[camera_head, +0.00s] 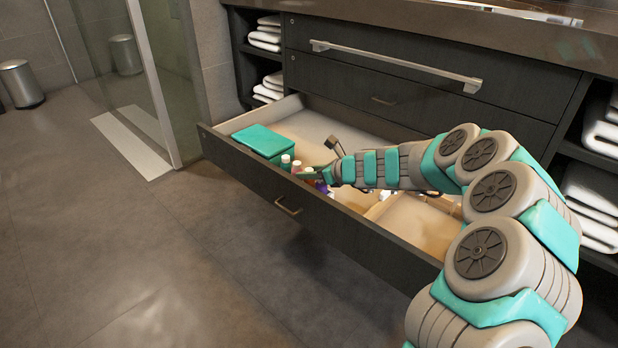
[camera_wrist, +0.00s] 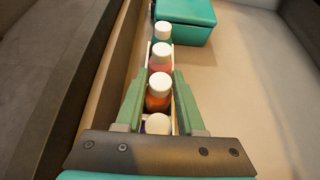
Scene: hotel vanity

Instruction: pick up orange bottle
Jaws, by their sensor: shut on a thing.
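The orange bottle (camera_wrist: 158,104) has a white cap and stands in a row of capped bottles inside the open drawer. In the wrist view my gripper (camera_wrist: 161,75) has one green finger on each side of it and is shut on it. A pink-red bottle (camera_wrist: 161,66) stands just beyond it, near the fingertips. A purple bottle (camera_wrist: 146,128) is on the near side, partly hidden by the gripper's base. In the head view my gripper (camera_head: 316,174) reaches down to the row by the drawer's front wall. The orange bottle's lower part is hidden.
A teal box (camera_head: 262,141) sits at the drawer's left end, with a green bottle (camera_wrist: 164,41) close to it. The drawer's front wall (camera_head: 330,222) runs close beside the bottles. The drawer floor behind the row is mostly clear. A long handle (camera_head: 395,64) juts out above.

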